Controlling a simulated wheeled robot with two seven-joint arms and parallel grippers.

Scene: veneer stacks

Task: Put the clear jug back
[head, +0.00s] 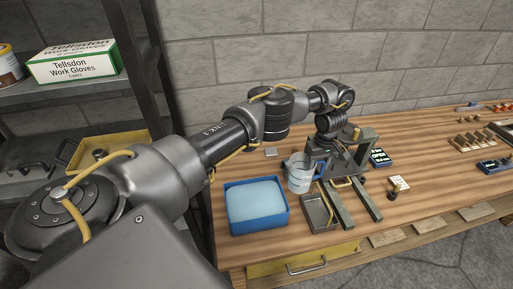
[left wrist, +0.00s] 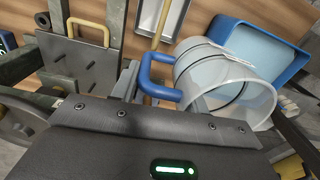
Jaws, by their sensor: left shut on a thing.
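The clear jug (head: 299,178) has a blue handle and stands about upright beside the blue tray, at the near side of the workbench; I cannot tell whether its base touches the bench. My left gripper (head: 318,164) is shut on the jug's handle, on the jug's right side. In the left wrist view the clear jug (left wrist: 225,80) shows its open mouth, and its blue handle (left wrist: 147,72) lies at my left gripper (left wrist: 132,85). The fingertips are partly hidden. My right gripper is out of view.
A blue tray (head: 234,226) with a pale blue filling is left of the jug. A small grey metal tray (head: 305,222) and a metal frame with two rails (head: 364,199) are close by. A small brass-topped piece (head: 396,190) stands farther right. Bare bench (head: 425,205) lies beyond it.

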